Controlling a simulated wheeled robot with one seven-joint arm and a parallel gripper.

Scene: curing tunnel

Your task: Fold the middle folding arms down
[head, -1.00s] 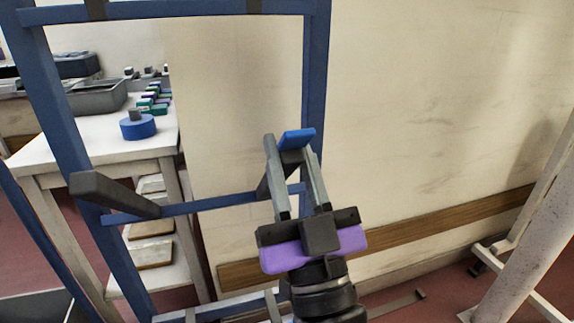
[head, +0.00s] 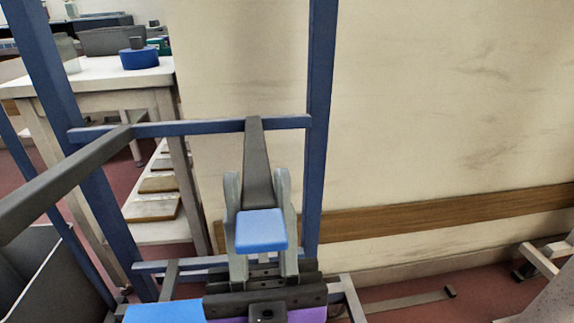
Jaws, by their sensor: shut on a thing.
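The right middle folding arm (head: 257,160) is a dark grey bar with a blue tip (head: 261,230). It hangs from the blue crossbar (head: 195,128) of the rack and comes toward me. My gripper (head: 256,185), low in the centre of the head view, is shut on this arm, with a grey finger on each side of it. The left middle folding arm (head: 70,178) is also dark grey. It sticks out from the crossbar's left part toward me and leaves the picture at the left edge, so its end is hidden.
Blue rack posts (head: 318,130) stand on both sides. A lower blue rail and a blue block (head: 165,312) lie near my gripper. A wall with a wooden rail (head: 440,210) is behind. A pale frame is at right.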

